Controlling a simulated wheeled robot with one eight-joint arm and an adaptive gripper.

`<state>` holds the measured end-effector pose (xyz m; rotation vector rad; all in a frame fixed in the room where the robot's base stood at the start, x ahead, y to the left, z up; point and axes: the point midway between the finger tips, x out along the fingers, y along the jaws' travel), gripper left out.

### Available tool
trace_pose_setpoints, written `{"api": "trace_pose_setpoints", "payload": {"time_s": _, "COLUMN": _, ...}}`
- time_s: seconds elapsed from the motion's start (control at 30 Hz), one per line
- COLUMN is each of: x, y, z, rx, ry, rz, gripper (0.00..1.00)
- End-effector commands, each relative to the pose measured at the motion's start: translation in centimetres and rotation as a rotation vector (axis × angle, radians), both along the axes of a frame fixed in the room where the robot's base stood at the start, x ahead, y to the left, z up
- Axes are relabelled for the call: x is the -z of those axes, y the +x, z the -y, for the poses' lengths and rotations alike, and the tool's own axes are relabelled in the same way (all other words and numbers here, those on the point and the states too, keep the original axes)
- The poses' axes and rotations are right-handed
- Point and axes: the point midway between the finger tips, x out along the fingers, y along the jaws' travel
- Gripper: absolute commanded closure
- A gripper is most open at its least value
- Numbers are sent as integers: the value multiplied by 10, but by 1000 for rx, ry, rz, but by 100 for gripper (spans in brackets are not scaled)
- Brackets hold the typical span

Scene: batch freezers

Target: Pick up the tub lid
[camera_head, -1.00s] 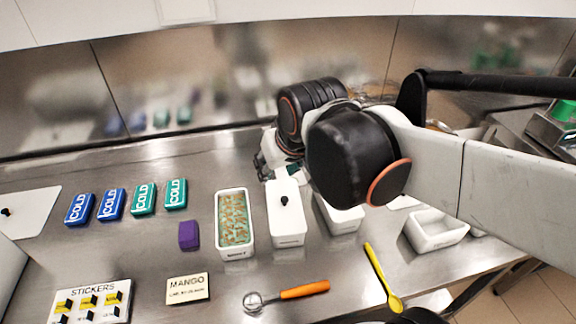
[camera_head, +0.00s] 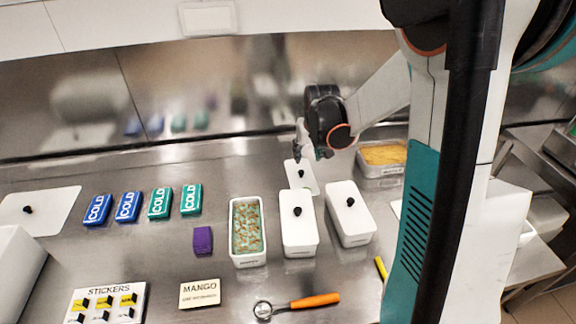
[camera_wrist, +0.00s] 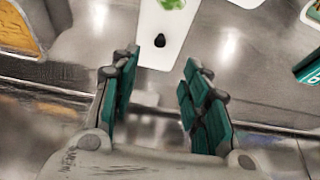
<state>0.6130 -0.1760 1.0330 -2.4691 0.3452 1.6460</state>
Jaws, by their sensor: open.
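A white rectangular lid (camera_head: 301,174) with a black knob lies on the steel counter behind the lidded tubs. It also shows in the wrist view (camera_wrist: 154,50), with its knob just beyond the gap between my fingertips and a green patch at the top edge. My gripper (camera_wrist: 160,60) is open and empty, with its green-padded fingers apart. In the head view my gripper (camera_head: 322,153) is beside the lid's back right, partly hidden by the wrist. Two white tubs with knobbed lids, the left one (camera_head: 298,235) and the right one (camera_head: 350,222), stand in front.
An open tub of green-and-orange contents (camera_head: 233,246) stands left of the lidded tubs. A yellow-filled tub (camera_head: 380,171) is at the back right. Another knobbed lid (camera_head: 55,207) lies far left, near several cold packs (camera_head: 160,203). My arm hides much of the right side.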

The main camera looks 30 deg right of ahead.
Motion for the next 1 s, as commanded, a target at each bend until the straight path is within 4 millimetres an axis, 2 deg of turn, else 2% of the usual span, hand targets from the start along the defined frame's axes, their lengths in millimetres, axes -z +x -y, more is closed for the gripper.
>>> {"api": "trace_pose_setpoints", "payload": {"time_s": 0.17, "x": 16, "y": 6, "z": 6, "rx": 3, "ry": 1, "rz": -4, "gripper": 58}}
{"api": "trace_pose_setpoints", "payload": {"time_s": 0.5, "x": 72, "y": 28, "z": 12, "rx": 2, "ry": 1, "rz": -3, "gripper": 58}}
{"api": "trace_pose_setpoints", "payload": {"time_s": 0.87, "x": 93, "y": 39, "z": 13, "rx": 2, "ry": 1, "rz": -3, "gripper": 58}}
{"api": "trace_pose_setpoints", "payload": {"time_s": 1.0, "x": 109, "y": 49, "z": 14, "rx": 1, "ry": 0, "rz": -3, "gripper": 58}}
